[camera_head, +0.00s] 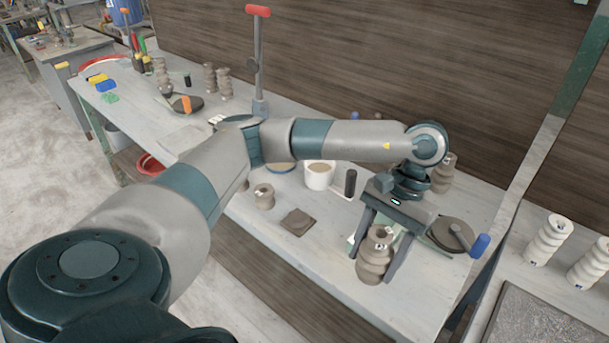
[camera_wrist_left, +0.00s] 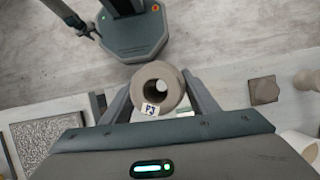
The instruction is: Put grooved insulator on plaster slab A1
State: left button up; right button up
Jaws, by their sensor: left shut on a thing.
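My left gripper (camera_head: 381,258) is shut on a brown-grey grooved insulator (camera_head: 374,262). The insulator is roughly upright between the two fingers over the front part of the bench. In the left wrist view its round top with a central hole (camera_wrist_left: 160,88) shows, with a small white label that appears to read P3. I cannot tell whether its base touches the bench. No marking A1 is readable in either view. Part of a pale slab-like surface (camera_head: 356,237) shows behind the gripper, mostly hidden; I cannot tell whether it is plaster slab A1. My right gripper is not in view.
A square brown tile (camera_head: 297,222) and a short clay cylinder (camera_head: 264,196) lie left of the gripper. A white pot (camera_head: 319,175) stands behind them. A round dark disc (camera_head: 452,235) and a blue-handled tool (camera_head: 480,245) are right. White insulators (camera_head: 548,240) stand on the right-hand surface.

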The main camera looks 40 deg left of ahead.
aim_at(184, 138)
jog(key=i+j+u, duration=0.15)
jog(key=j, duration=0.3)
jog(key=i+j+u, duration=0.2)
jog(key=j, duration=0.3)
jog(key=j+u, duration=0.15)
jog(key=j, duration=0.3)
jog(key=i+j+u, duration=0.2)
jog(key=j, duration=0.2)
jog(key=i+j+u, duration=0.15)
jog(key=j, duration=0.25)
jog(key=i, duration=0.1)
